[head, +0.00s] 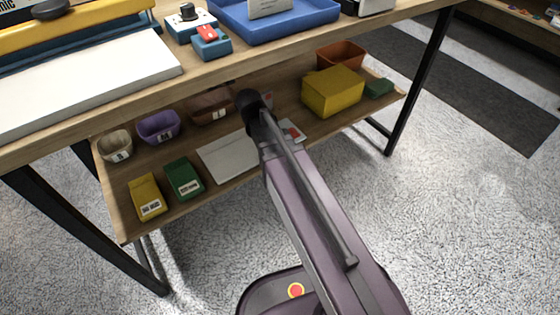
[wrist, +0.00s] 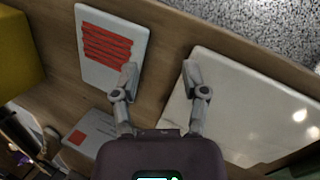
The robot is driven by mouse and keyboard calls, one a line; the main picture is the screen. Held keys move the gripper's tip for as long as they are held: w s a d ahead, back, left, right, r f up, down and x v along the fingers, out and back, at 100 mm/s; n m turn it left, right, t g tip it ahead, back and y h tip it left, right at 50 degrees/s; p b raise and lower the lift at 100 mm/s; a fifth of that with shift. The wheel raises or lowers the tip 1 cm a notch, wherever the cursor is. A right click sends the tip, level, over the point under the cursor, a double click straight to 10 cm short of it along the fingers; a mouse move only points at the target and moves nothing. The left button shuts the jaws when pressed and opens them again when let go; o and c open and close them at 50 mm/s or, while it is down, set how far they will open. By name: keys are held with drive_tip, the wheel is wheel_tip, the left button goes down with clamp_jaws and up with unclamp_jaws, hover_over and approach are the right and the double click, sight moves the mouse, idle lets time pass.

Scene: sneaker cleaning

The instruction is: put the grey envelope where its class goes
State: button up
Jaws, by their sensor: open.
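The item that looks like the grey envelope (wrist: 92,133) is flat and grey with a small red square; it lies on the lower shelf at lower left in the wrist view. My gripper (wrist: 160,71) is open and empty above bare shelf wood, between a white card with red stripes (wrist: 108,48) on the left and a large pale flat slab (wrist: 245,108) on the right. The grey item is below and left of the fingers, apart from them. In the head view my arm hides the fingers and much of this area.
The lower shelf (head: 238,192) holds a cream bin (head: 116,147), a purple bin (head: 158,127), a brown bin (head: 211,108) and an orange bin (head: 341,54). Yellow (head: 147,197) and green (head: 184,179) packets and a yellow box (head: 332,91) also lie there. The tabletop (head: 180,92) overhangs it.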

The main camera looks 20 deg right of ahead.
drive_tip(key=s+f+m+y, duration=0.1)
drive_tip(key=s+m+y, duration=0.3)
drive_tip(key=s+m, duration=0.3)
drive_tip(key=shift+s, duration=0.7)
